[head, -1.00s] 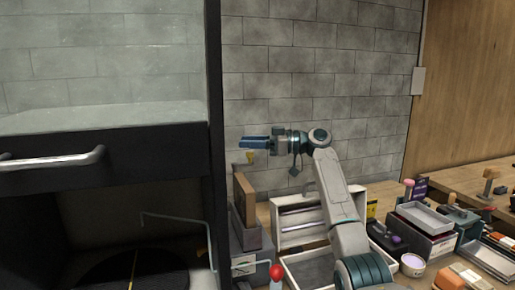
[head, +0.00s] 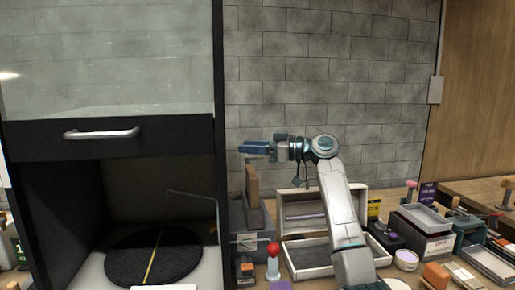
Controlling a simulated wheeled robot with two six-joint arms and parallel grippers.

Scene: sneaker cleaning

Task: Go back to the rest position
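My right arm rises from the bottom of the head view, and its gripper (head: 255,148) points left, raised above the bench in front of the grey block wall. Its blue fingers lie close together in this side-on view, and no object shows between them. I cannot tell if they are fully shut. My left gripper is not in view.
A black cabinet with a glass front (head: 110,60) and a bar handle (head: 101,134) stands at left. A round black turntable (head: 154,262) sits inside. Below my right gripper are an open white case (head: 352,200), a red-knobbed bottle (head: 273,262) and several boxes.

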